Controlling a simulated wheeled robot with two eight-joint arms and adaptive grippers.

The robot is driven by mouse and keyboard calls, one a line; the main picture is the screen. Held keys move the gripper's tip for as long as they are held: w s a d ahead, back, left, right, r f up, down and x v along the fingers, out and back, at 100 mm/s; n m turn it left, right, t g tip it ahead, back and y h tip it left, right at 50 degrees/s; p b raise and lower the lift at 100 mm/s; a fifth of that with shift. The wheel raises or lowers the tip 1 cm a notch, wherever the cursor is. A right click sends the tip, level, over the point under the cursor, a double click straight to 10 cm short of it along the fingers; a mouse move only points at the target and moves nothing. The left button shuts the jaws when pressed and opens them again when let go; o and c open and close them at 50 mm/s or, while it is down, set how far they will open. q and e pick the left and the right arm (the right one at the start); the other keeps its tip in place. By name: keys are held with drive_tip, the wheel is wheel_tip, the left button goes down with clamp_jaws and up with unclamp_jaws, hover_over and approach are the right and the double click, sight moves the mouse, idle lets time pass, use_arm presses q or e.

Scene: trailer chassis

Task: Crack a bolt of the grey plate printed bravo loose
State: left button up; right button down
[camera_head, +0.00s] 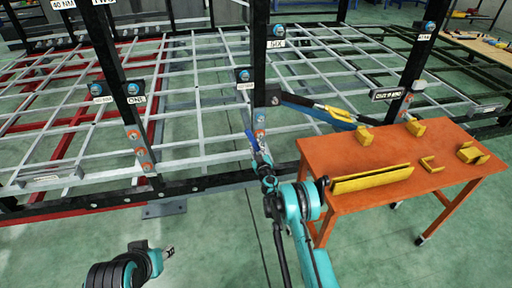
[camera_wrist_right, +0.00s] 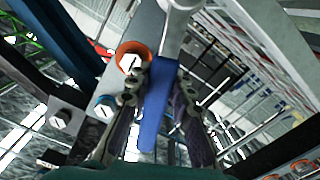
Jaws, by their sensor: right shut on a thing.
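My right gripper (camera_head: 259,160) is shut on the blue handle of a wrench (camera_head: 252,139), in front of a dark post. In the right wrist view the blue handle (camera_wrist_right: 155,108) is between the fingers and its silver head (camera_wrist_right: 176,22) is at the top. A grey plate (camera_head: 260,108) on that post carries an orange-ringed bolt and a blue-ringed bolt. The wrist view shows the orange-ringed bolt (camera_wrist_right: 132,60) and blue-ringed bolt (camera_wrist_right: 104,107) left of the handle. I cannot read bravo on any plate. My left gripper (camera_head: 168,252) is low at left, away from the frame; its jaws are too small to tell.
An orange table (camera_head: 345,150) with yellow brackets (camera_head: 372,179) stands at right, close to my right arm. A similar plate (camera_head: 138,145) is on the left post, near a label reading ONE (camera_head: 137,99). A label reading SIX (camera_head: 277,44) is above. Green floor is open in front.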

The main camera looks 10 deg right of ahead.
drive_tip(key=shift+w, duration=0.8)
idle(0.6)
drive_tip(key=c, duration=1.9)
unclamp_jaws()
drive_tip(key=shift+c, duration=0.2)
clamp_jaws()
